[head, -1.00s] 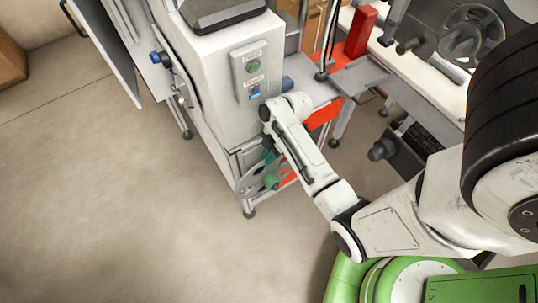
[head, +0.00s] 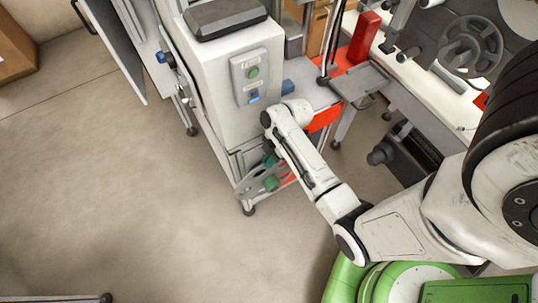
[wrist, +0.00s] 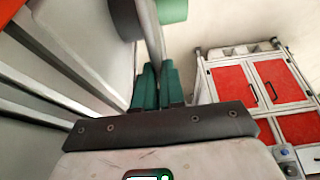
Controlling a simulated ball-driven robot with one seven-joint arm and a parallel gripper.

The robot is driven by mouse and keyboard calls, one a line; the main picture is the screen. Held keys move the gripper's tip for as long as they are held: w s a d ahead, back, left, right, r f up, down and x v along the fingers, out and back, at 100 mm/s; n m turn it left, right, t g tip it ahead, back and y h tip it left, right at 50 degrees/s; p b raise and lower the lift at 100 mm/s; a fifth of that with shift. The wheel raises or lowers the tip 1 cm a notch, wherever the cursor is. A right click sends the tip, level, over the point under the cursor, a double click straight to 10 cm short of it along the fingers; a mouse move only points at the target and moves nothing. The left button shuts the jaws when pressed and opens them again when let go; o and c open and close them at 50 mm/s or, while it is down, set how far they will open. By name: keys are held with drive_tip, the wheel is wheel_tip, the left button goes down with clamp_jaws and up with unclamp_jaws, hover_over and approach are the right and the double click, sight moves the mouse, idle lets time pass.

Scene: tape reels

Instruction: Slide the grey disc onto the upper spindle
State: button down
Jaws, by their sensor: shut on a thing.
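The grey disc (head: 249,183) with cut-outs hangs low beside the white cabinet in the head view, tilted. A green cylinder (head: 270,183) sits at its face. In the wrist view the disc (wrist: 154,40) shows nearly edge-on, with the green cylinder (wrist: 172,10) on its right and a dark cylinder (wrist: 126,18) on its left. My gripper (wrist: 158,76) has teal fingers shut on the disc's edge. In the head view my gripper (head: 269,160) is partly hidden by the arm.
The white cabinet (head: 215,70) with a button panel stands close to my arm. A machine with a spoked reel (head: 470,46) is at upper right. A red block (head: 364,36) stands near it. Open floor (head: 110,200) lies to the left. Red-doored cabinets (wrist: 270,85) show in the wrist view.

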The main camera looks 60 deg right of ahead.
drive_tip(key=s+a+p, duration=0.3)
drive_tip(key=s+a, duration=0.1)
drive_tip(key=s, duration=0.2)
drive_tip(key=shift+s+a, duration=0.3)
drive_tip(key=shift+s, duration=0.1)
idle(0.5)
